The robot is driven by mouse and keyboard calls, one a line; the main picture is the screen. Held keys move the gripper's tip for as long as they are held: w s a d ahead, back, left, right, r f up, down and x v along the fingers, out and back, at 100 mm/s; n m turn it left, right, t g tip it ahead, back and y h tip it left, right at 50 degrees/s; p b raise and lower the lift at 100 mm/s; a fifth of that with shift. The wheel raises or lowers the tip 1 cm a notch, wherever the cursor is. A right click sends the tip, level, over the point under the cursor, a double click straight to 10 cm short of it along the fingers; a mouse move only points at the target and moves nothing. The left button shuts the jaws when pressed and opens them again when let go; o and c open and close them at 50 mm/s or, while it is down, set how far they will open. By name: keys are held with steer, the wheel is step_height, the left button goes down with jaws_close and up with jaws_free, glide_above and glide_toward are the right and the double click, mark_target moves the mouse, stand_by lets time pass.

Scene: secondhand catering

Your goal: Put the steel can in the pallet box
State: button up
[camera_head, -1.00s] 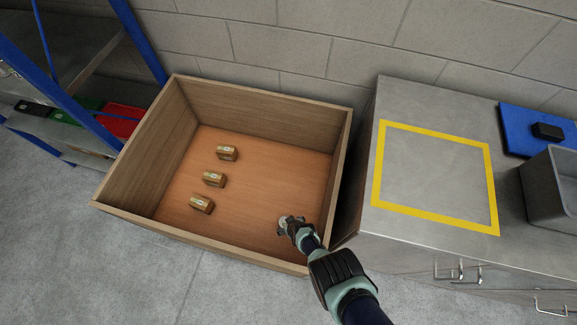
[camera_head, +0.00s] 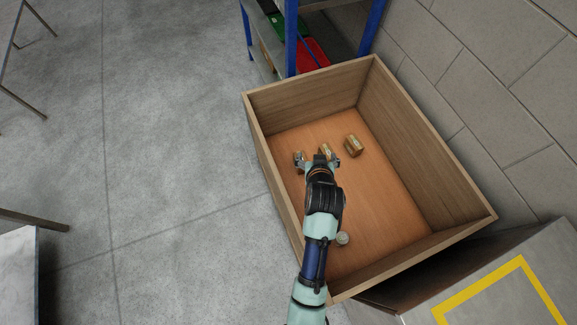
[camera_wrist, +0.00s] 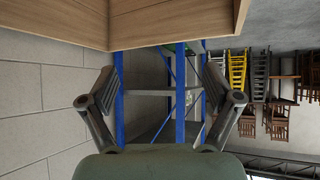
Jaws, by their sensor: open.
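The pallet box (camera_head: 470,218) is a large open wooden box with an orange-brown floor. A small grey round thing, seemingly the steel can (camera_head: 342,238), rests inside it, close beside my arm in the head view. My gripper (camera_head: 319,161) is open, its fingers spread, and appears over the box away from the can. The wrist view shows both fingers of my gripper (camera_wrist: 163,84) apart with nothing between them, and the box's wooden wall (camera_wrist: 180,20) at the top. The can is not in the wrist view.
A blue-framed shelf (camera_head: 291,35) stands behind the box. A worktop with a yellow outline (camera_head: 500,292) is at lower right. Open floor (camera_head: 180,150) lies left.

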steer(key=s+a+r+t, duration=0.1)
steer(key=s+a+r, duration=0.3)
steer(key=r, duration=0.6)
steer(key=s+a+r+t, duration=0.1)
steer(key=s+a+r, duration=0.4)
steer(key=s+r, duration=0.3)
step_height(320, 180, up, 2)
steer(key=shift+s+a+n+t+y, duration=0.25)
steer(key=shift+n+t+y, duration=0.05)
steer(key=shift+t+y, duration=0.1)
step_height(320, 180, up, 32)
steer(key=p, duration=3.2)
steer(key=shift+d+r+p, duration=0.15)
steer(key=shift+r+p, duration=0.1)
steer(key=shift+p, duration=0.05)
